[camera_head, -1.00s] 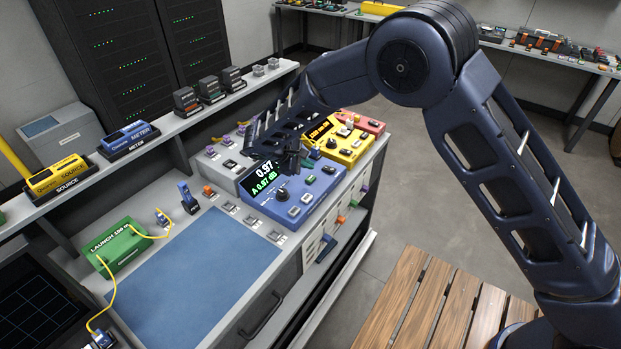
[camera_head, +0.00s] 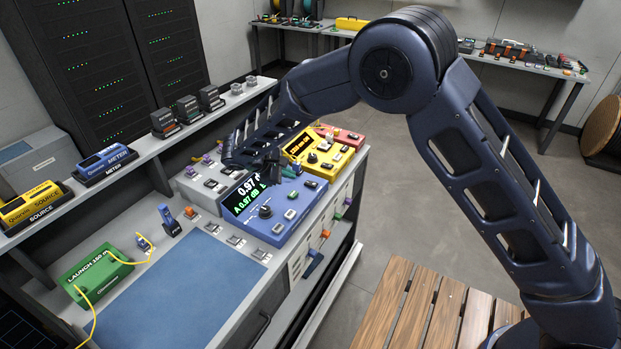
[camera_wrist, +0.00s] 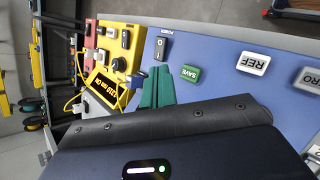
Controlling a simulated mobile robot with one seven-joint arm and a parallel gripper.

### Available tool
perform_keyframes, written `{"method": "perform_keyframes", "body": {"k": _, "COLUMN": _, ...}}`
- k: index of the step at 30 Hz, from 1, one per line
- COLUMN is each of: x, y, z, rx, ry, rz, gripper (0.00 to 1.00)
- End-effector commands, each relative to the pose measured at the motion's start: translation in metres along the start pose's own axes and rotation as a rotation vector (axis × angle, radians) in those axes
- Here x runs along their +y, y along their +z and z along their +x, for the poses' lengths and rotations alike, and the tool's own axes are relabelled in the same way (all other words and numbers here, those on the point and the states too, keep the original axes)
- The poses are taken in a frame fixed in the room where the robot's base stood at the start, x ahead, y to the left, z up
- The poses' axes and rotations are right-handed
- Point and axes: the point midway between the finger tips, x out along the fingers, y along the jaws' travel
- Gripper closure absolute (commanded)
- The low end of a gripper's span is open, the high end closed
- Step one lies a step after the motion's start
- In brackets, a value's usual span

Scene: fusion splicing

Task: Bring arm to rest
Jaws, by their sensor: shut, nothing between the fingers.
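My gripper (camera_head: 272,170) is at the end of my dark blue arm, over the back part of the blue meter unit (camera_head: 284,212) on the bench. It holds nothing. In the wrist view two teal fingers (camera_wrist: 157,88) lie close together in front of the blue panel (camera_wrist: 215,45), beside the green SAVE button (camera_wrist: 190,74). Whether the fingers touch the panel cannot be told. The meter's display (camera_head: 243,195) reads 0.97 dB and is partly covered by my gripper.
A yellow unit (camera_head: 318,160) and a red unit (camera_head: 345,136) stand behind the blue meter. A green launch box (camera_head: 97,275) with yellow fibre and a blue mat (camera_head: 185,290) lie at the front left. A shelf with instruments runs along the left. A wooden slatted surface (camera_head: 425,305) is at the bottom.

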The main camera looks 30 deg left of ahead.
Motion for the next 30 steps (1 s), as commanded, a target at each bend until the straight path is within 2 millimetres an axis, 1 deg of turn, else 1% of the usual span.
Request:
{"method": "perform_keyframes", "body": {"k": 5, "x": 0.000, "y": 0.000, "z": 0.000, "rx": 0.000, "ry": 0.000, "rz": 0.000, "gripper": 1.00}}
{"method": "perform_keyframes", "body": {"k": 7, "x": 0.003, "y": 0.004, "z": 0.001, "rx": 0.000, "ry": -0.005, "rz": 0.007, "gripper": 1.00}}
{"method": "perform_keyframes", "body": {"k": 8, "x": 0.006, "y": 0.008, "z": 0.003, "rx": -0.001, "ry": -0.010, "rz": 0.013, "gripper": 1.00}}
{"method": "perform_keyframes", "body": {"k": 11, "x": 0.024, "y": 0.031, "z": 0.009, "rx": -0.001, "ry": -0.040, "rz": 0.052, "gripper": 1.00}}
{"method": "perform_keyframes", "body": {"k": 14, "x": 0.049, "y": 0.071, "z": 0.021, "rx": -0.003, "ry": -0.090, "rz": 0.117, "gripper": 1.00}}
{"method": "perform_keyframes", "body": {"k": 15, "x": 0.059, "y": 0.090, "z": 0.026, "rx": -0.003, "ry": -0.113, "rz": 0.148, "gripper": 1.00}}
{"method": "perform_keyframes", "body": {"k": 17, "x": 0.073, "y": 0.119, "z": 0.034, "rx": -0.002, "ry": -0.146, "rz": 0.194, "gripper": 1.00}}
{"method": "perform_keyframes", "body": {"k": 18, "x": 0.081, "y": 0.139, "z": 0.040, "rx": -0.002, "ry": -0.169, "rz": 0.224, "gripper": 1.00}}
{"method": "perform_keyframes", "body": {"k": 20, "x": 0.093, "y": 0.168, "z": 0.046, "rx": 0.000, "ry": -0.200, "rz": 0.271, "gripper": 1.00}}
{"method": "perform_keyframes", "body": {"k": 21, "x": 0.099, "y": 0.187, "z": 0.051, "rx": 0.001, "ry": -0.221, "rz": 0.303, "gripper": 1.00}}
{"method": "perform_keyframes", "body": {"k": 23, "x": 0.107, "y": 0.217, "z": 0.058, "rx": 0.002, "ry": -0.250, "rz": 0.350, "gripper": 1.00}}
{"method": "perform_keyframes", "body": {"k": 24, "x": 0.112, "y": 0.236, "z": 0.062, "rx": 0.002, "ry": -0.270, "rz": 0.382, "gripper": 1.00}}
{"method": "perform_keyframes", "body": {"k": 26, "x": 0.118, "y": 0.266, "z": 0.068, "rx": 0.005, "ry": -0.298, "rz": 0.430, "gripper": 1.00}}
{"method": "perform_keyframes", "body": {"k": 27, "x": 0.121, "y": 0.285, "z": 0.072, "rx": 0.006, "ry": -0.316, "rz": 0.462, "gripper": 1.00}}
{"method": "perform_keyframes", "body": {"k": 29, "x": 0.124, "y": 0.314, "z": 0.077, "rx": 0.008, "ry": -0.342, "rz": 0.511, "gripper": 1.00}}
{"method": "perform_keyframes", "body": {"k": 30, "x": 0.125, "y": 0.333, "z": 0.080, "rx": 0.009, "ry": -0.358, "rz": 0.544, "gripper": 1.00}}
